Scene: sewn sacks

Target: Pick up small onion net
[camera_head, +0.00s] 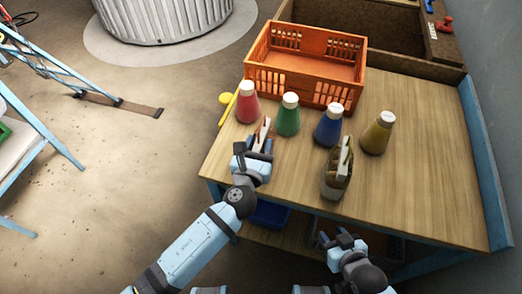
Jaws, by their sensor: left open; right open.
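A small sack with a pale upright strip (264,130) stands on the table just beyond my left gripper (254,153). It is partly hidden by the gripper, and I cannot tell for sure that it is the onion net. My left gripper is open, close to its near side; whether they touch is unclear. A larger olive-brown sack (334,184) with a pale strip stands upright near the table's front edge. My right gripper (338,240) is open and empty, low in front of the table's front edge.
Red (247,107), green (288,120), blue (328,130) and yellow (377,137) cone-shaped bottles stand in a row behind the sacks. An orange crate (305,91) is behind them. A yellow utensil (227,106) lies at the left edge. The table's right side (440,190) is clear.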

